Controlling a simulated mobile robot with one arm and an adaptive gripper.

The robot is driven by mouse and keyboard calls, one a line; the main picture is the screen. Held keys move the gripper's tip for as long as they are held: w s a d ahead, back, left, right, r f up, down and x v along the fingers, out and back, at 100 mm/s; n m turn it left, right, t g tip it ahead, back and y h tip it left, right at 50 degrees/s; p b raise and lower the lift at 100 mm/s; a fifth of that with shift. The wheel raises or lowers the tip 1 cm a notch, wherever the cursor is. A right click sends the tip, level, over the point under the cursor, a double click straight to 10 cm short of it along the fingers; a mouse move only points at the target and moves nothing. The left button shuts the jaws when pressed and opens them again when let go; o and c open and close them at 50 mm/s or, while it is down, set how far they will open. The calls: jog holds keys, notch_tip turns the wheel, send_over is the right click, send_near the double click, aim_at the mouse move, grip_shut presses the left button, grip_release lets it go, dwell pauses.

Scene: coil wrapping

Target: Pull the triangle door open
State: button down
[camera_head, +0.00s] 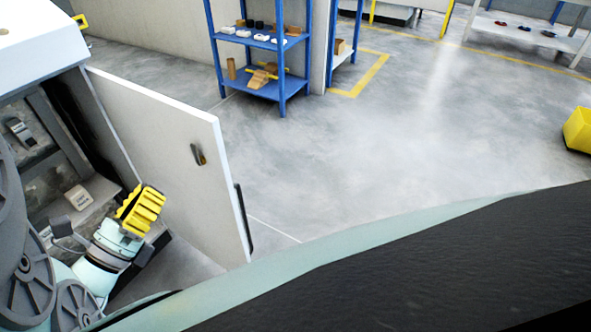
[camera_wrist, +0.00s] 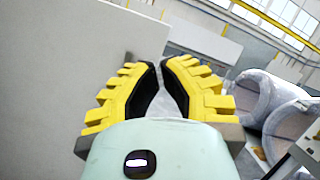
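A white door panel (camera_head: 165,150) stands swung out from the cabinet (camera_head: 30,50) at the left of the head view. It has a small dark handle (camera_head: 198,154) and a dark strip on its free edge. No triangle mark shows on it. My gripper (camera_head: 142,208), with yellow ribbed fingers, is in front of the door's lower part, near the cabinet opening; contact cannot be told. In the wrist view my gripper (camera_wrist: 161,68) has a narrow empty gap between its fingers. A pale panel (camera_wrist: 55,60), probably the door, fills the left there.
Inside the cabinet are a pale box (camera_head: 79,197) and other fittings. A blue shelf (camera_head: 262,40) with small items stands behind the door. A yellow bin (camera_head: 579,130) is at the far right. The grey floor (camera_head: 380,140) between is clear. Large wrapped coils (camera_wrist: 265,98) show in the wrist view.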

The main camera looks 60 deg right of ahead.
aim_at(225, 191)
notch_tip(225, 191, down, 14)
jog(key=m+g+y+b, duration=0.2)
jog(key=m+y+b, duration=0.2)
jog(key=m+b, duration=0.25)
jog(key=d, duration=0.4)
jog(key=d+p, duration=0.1)
jog(key=d, duration=0.4)
jog(key=w+d, duration=0.1)
jog(key=d, duration=0.4)
jog(key=shift+r, duration=0.2)
jog(key=shift+d+f, duration=0.25)
jog(key=shift+d, duration=0.3)
jog(key=w+d+n+t+b, duration=0.2)
jog(key=d+t+b, duration=0.2)
jog(key=d, duration=1.1)
jog(key=b, duration=0.3)
jog(key=shift+w+d+r, duration=0.2)
jog(key=shift+d+r, duration=0.05)
jog(key=shift+d, duration=0.15)
jog(key=shift+a, duration=0.1)
